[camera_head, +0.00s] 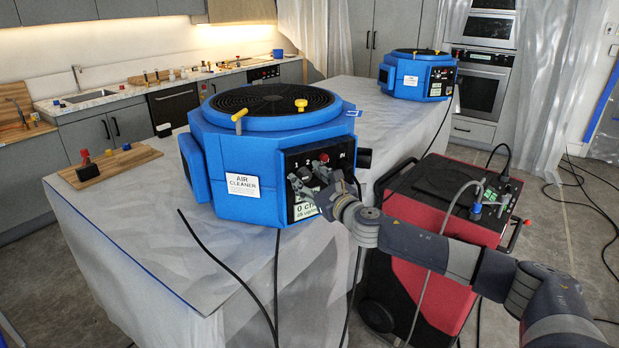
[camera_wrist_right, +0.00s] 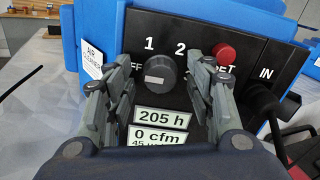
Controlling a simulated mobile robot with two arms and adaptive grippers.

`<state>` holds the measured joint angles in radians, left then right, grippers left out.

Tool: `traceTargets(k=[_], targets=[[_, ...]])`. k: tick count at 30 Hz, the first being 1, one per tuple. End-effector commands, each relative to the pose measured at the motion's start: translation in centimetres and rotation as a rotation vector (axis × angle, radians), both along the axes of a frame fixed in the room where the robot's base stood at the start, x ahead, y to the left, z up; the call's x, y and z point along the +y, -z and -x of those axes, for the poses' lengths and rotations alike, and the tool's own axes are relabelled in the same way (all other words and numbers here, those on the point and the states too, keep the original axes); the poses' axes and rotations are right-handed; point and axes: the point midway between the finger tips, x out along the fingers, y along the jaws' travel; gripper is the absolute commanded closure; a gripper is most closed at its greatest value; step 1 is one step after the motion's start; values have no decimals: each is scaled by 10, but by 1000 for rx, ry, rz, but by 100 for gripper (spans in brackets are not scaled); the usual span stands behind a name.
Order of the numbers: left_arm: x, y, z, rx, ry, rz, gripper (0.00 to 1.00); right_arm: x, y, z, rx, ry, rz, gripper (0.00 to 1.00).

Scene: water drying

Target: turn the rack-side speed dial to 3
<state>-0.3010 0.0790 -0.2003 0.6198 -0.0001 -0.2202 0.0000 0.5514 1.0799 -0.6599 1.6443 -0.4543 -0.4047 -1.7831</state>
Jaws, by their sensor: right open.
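The near air cleaner (camera_head: 235,160) is a blue box on the covered counter, with a black control panel facing my right arm. In the right wrist view its round grey speed dial (camera_wrist_right: 160,72) sits on that panel, with a pale mark on its left half. OFF is left of the dial, 1 and 2 above it; a 3 does not show. My right gripper (camera_head: 311,177) is at the panel. In the wrist view its fingers (camera_wrist_right: 152,80) are apart on either side of the dial, with visible gaps, and the right finger covers some lettering. My left gripper is out of view.
A red button (camera_wrist_right: 225,53) is close to the right finger. Displays (camera_wrist_right: 163,118) below the dial read 205 h and 0 cfm. A second blue air cleaner (camera_head: 417,75) stands farther back. A red and black machine (camera_head: 440,205) with hoses is beside the counter. Cables hang in front.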

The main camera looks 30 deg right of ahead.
Motion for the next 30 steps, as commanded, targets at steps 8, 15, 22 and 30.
traceTargets(k=[8,15,22,30], targets=[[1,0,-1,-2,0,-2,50,0,0,0,0,0,0,68],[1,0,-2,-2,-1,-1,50,0,0,0,0,0,0,94],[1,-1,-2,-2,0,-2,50,0,0,0,-1,0,-26,94],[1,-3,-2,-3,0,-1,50,-1,0,0,-7,0,-169,94]])
